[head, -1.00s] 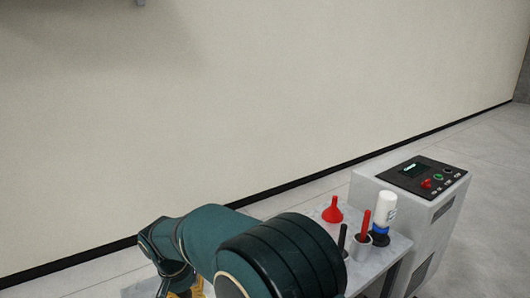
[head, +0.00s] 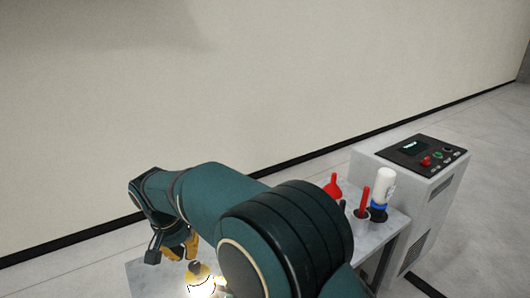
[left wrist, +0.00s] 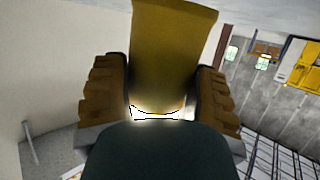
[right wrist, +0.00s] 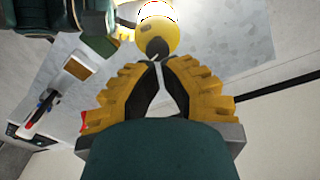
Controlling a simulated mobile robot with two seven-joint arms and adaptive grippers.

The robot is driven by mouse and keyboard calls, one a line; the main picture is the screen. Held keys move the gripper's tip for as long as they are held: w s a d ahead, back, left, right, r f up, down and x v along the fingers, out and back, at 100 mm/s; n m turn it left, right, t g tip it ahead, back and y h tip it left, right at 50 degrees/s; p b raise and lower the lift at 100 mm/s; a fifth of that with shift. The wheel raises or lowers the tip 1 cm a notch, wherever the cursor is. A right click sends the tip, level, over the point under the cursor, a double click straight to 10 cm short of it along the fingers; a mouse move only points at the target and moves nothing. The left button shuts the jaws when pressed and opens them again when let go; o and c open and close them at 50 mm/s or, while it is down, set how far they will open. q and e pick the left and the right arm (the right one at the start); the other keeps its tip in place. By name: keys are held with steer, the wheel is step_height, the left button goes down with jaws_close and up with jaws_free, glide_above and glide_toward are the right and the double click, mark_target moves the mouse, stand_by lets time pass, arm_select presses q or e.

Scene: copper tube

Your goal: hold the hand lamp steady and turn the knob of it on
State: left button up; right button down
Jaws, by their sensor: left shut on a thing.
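The yellow hand lamp (head: 198,272) stands out low in the head view, with a bright white glow at its lower side. In the left wrist view its yellow body (left wrist: 174,50) is between the fingers of my left gripper (left wrist: 160,85), which is shut on it. The glow shows below the body there. In the right wrist view the lamp (right wrist: 160,28) has a dark round knob (right wrist: 157,48) facing my right gripper (right wrist: 161,64). Its fingertips are nearly together, just short of the knob, and seem to hold nothing. My right gripper (head: 180,247) also shows in the head view.
A grey table (head: 140,272) lies below. At its right are a red funnel (head: 333,187), a cup with a red-handled tool (head: 364,201) and a white bottle (head: 384,187). A white machine with a control panel (head: 425,155) stands beyond. The wall is behind.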

mark_target(194, 278)
steer(key=shift+t, duration=0.4)
steer(key=shift+s+d+f, duration=0.3)
steer(key=shift+d+f, duration=0.05)
steer(key=shift+f, duration=0.55)
steer(key=shift+s+d+f, duration=0.25)
steer(key=shift+d+f, duration=0.05)
steer(key=shift+f, duration=0.65)
steer(key=shift+s+d+f, duration=0.3)
steer(key=shift+d+f, duration=0.05)
steer(key=shift+f, duration=0.55)
steer(key=shift+w+a, duration=0.15)
steer(key=shift+w, duration=0.45)
steer(key=shift+a+f, duration=0.1)
steer(key=shift+a, duration=0.4)
steer(key=shift+s, duration=0.25)
